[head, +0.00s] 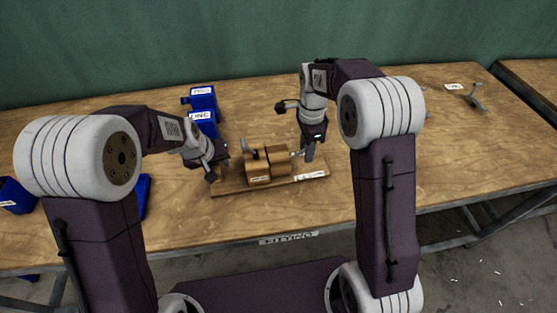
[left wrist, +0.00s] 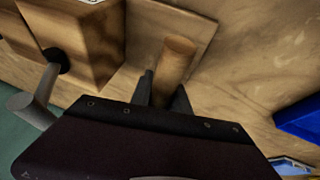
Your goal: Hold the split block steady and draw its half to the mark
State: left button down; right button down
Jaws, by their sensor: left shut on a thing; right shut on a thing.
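The brown wooden split block (head: 268,166) sits on a long wooden baseboard (head: 233,189). Its two halves stand side by side, and the left one bears a small label. My left gripper (head: 219,168) is at the left end of the baseboard; in the left wrist view its dark fingers (left wrist: 164,93) are shut around an upright round wooden peg (left wrist: 173,62). The block (left wrist: 80,40) also shows there, with a grey metal handle (left wrist: 38,100). My right gripper (head: 305,153) is shut on a grey handle (head: 296,154) at the block's right side; its grip is small in view. A white label (head: 311,175) lies on the baseboard's right end.
Blue labelled bins (head: 203,98) stand behind my left arm, and another blue bin (head: 15,195) is at the far left. A grey metal item (head: 474,97) lies at the back right of the table. The table right of my right arm is mostly clear.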

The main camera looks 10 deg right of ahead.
jog(key=shift+d, duration=0.2)
jog(key=shift+w+d, duration=0.1)
jog(key=shift+d, duration=0.6)
jog(key=c, duration=0.9)
grip_release()
jog(key=shift+d, duration=0.1)
pick_arm(q)
jog(key=c, duration=1.2)
grip_release()
pick_arm(e)
notch_tip(320, 180, up, 12)
jog(key=shift+r, duration=0.1)
pick_arm(q)
jog(key=shift+o, duration=0.2)
